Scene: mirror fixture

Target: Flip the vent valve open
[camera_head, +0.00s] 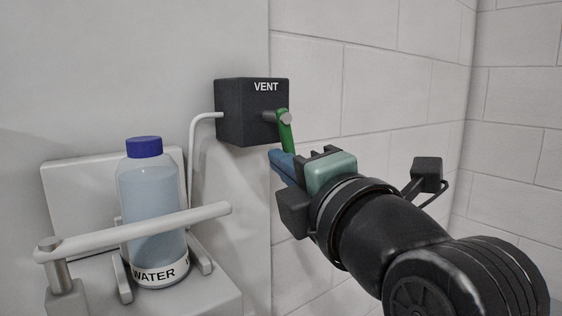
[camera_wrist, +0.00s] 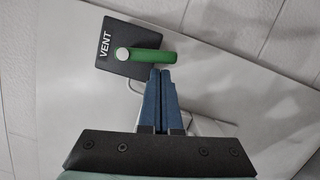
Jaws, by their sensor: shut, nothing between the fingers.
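The vent valve is a black box (camera_head: 240,110) marked VENT on the grey panel in the head view. Its green lever (camera_head: 285,130) hangs down from a grey pivot, slightly tilted. In the wrist view the box (camera_wrist: 118,66) is at the upper left and the green lever (camera_wrist: 150,56) extends right from its pivot. My gripper (camera_head: 276,158) is just below the lever's lower end in the head view. In the wrist view my gripper (camera_wrist: 160,72) has its blue fingers together and empty, with tips at the lever's edge. I cannot tell whether they touch it.
A water bottle (camera_head: 152,200) with a blue cap stands in a white holder at the left, behind a pale bar (camera_head: 150,230). A thin white tube (camera_head: 192,150) runs down from the box. Block walls (camera_head: 400,70) stand to the right.

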